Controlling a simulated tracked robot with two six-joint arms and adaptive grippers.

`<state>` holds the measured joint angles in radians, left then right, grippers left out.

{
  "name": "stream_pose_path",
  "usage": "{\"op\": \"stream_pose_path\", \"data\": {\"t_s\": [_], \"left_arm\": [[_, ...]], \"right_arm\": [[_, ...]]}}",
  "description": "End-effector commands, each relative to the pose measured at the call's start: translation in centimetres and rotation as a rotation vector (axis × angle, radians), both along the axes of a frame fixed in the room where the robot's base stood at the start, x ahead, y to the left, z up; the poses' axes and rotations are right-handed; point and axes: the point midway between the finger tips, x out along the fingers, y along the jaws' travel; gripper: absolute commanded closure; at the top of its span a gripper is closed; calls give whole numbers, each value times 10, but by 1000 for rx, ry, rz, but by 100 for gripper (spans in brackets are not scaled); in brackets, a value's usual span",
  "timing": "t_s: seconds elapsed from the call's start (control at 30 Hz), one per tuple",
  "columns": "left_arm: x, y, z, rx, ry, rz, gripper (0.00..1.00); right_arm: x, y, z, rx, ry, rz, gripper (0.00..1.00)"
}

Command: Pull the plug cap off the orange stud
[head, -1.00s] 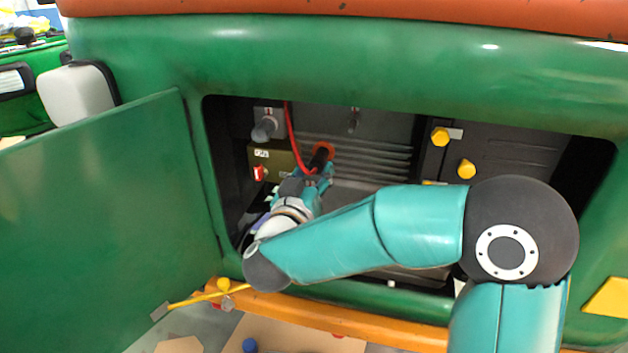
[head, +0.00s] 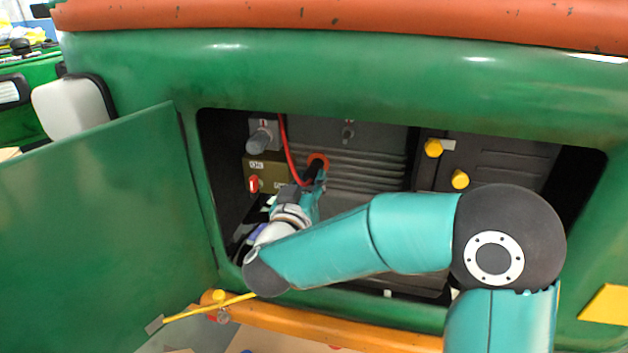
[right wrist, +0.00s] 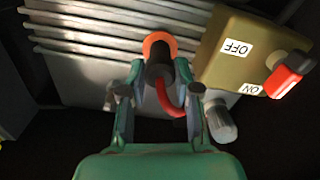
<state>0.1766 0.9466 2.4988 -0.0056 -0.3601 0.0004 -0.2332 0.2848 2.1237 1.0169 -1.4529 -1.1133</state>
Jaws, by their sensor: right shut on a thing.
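The orange stud (head: 318,160) shows as an orange ring on the grey ribbed housing inside the open bay. It also shows in the right wrist view (right wrist: 159,40). The black plug cap (right wrist: 158,70) with the red cable is in front of the ring, lined up with it; I cannot tell whether a gap lies between them. My right gripper (head: 317,182) reaches into the bay and is shut on the cap, with a finger on each side in the right wrist view (right wrist: 159,92). The fingers partly hide the cap in the head view. My left gripper is not in view.
An olive switch box (right wrist: 232,55) with a red switch (right wrist: 288,76) and ON and OFF labels is close beside the cap. A grey knob (head: 259,140) is above the box. Yellow knobs (head: 433,148) are to the right. The green door (head: 95,220) stands open at left.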

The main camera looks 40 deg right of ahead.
Motion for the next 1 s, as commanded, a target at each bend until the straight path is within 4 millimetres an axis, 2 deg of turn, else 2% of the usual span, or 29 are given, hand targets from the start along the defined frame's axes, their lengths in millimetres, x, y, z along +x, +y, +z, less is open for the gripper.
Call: {"op": "stream_pose_path", "data": {"t_s": [0.27,1.0], "left_arm": [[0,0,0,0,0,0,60],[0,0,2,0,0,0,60]], "right_arm": [[-1,3,0,1,1,4,99],[-25,30,0,1,0,3,99]]}}
